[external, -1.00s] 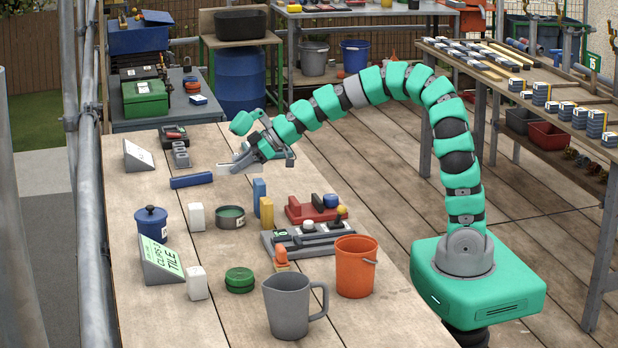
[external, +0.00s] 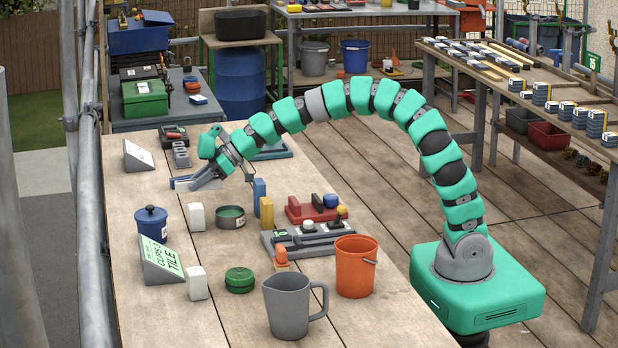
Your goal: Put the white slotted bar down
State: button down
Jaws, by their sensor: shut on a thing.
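My gripper (external: 196,182) is low over the left part of the wooden table, pointing down to the left. It is shut on the white slotted bar (external: 207,185), which shows only as a small pale strip at the fingers. Its slots are too small to make out. The blue bar (external: 179,180) lies on the table at the fingertips and is partly covered by them. I cannot tell whether the white bar touches the blue bar or the tabletop.
A grey slotted block (external: 181,155) and a tilted white sign (external: 138,156) stand behind. A white block (external: 196,217), a blue lidded pot (external: 151,224) and a green tin (external: 230,217) stand in front. Upright blue (external: 259,192) and yellow blocks stand to the right.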

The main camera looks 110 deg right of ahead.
jog(key=shift+f+b, duration=0.6)
jog(key=shift+f, duration=1.9)
jog(key=c, duration=1.3)
grip_release()
jog(key=shift+f, duration=0.15)
jog(key=shift+o, duration=0.2)
jog(key=shift+s+r, duration=0.15)
jog(key=shift+r, duration=0.15)
jog(key=p+v, duration=0.2)
jog(key=v, duration=0.9)
jog(key=shift+s, duration=0.35)
jog(key=shift+r, duration=0.1)
